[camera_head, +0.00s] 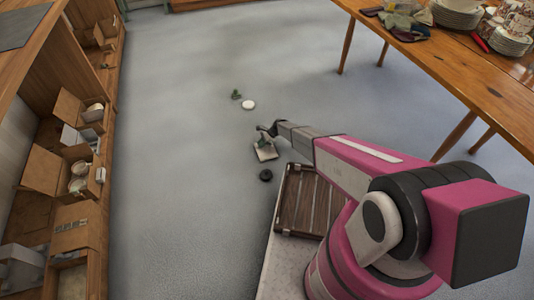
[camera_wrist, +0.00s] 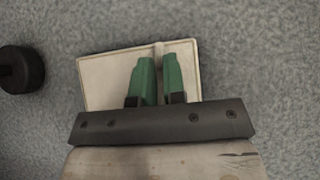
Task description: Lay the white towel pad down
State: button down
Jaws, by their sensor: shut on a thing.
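The white towel pad (camera_wrist: 110,72) is a flat, cream-white square with a stitched border. In the wrist view my gripper (camera_wrist: 157,62) has its two green fingers close together over the middle of the pad. A raised fold of the pad runs up from between the fingertips, and the fingers are shut on it. In the head view the pad (camera_head: 266,153) hangs or lies at the end of my arm, below my gripper (camera_head: 262,142). I cannot tell whether the pad touches the floor.
A black round object (camera_head: 266,175) is on the floor beside the pad. A white disc (camera_head: 248,105) and a small green object (camera_head: 236,95) lie farther off. A wooden table (camera_head: 450,75) with china stands at right. Open cabinets (camera_head: 75,170) line the left.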

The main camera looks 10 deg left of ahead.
jog(key=shift+r, duration=2.4)
